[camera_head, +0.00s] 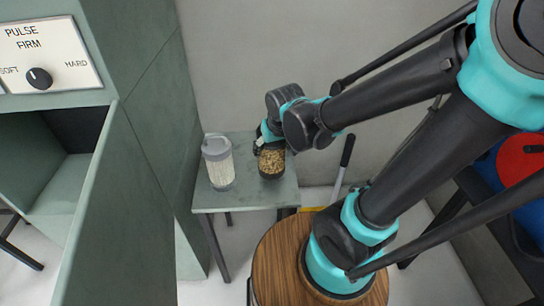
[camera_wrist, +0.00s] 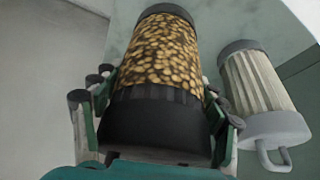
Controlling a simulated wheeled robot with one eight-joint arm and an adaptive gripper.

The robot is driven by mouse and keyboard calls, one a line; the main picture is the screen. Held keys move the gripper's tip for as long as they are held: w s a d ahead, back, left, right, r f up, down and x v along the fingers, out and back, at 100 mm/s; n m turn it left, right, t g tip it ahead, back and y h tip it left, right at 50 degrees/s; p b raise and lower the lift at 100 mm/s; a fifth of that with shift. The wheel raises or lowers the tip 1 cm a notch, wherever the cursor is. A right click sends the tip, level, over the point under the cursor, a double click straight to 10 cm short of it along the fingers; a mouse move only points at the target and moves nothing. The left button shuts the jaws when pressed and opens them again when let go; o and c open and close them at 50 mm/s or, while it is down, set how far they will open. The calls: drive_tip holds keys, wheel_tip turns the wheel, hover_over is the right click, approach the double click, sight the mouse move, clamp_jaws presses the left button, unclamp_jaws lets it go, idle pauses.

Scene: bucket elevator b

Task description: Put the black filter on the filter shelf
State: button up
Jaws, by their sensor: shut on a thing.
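The black filter is a cylinder with black ends and a see-through middle full of golden-brown pellets. It shows in the head view (camera_head: 272,160) and in the wrist view (camera_wrist: 160,60). My gripper (camera_wrist: 158,115) is shut around its wide black end, one finger on each side. In the head view my gripper (camera_head: 262,140) is at the filter's upper left side, partly hidden by my wrist. The filter is upright at the right part of a small green table (camera_head: 238,200); I cannot tell whether it touches the top. No surface is clearly marked as the filter shelf.
A grey-capped filter with white pleats (camera_head: 218,162) stands on the table to the left; it also shows in the wrist view (camera_wrist: 262,90). A tall green cabinet (camera_head: 150,120) with a PULSE FIRM knob (camera_head: 39,77) and an open compartment (camera_head: 60,180) is at left. A wall stands behind.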

drive_tip(key=shift+f, duration=1.7)
drive_tip(key=o, duration=1.5)
drive_tip(key=shift+f, duration=0.1)
drive_tip(key=shift+o, duration=0.2)
drive_tip(key=v, duration=1.2)
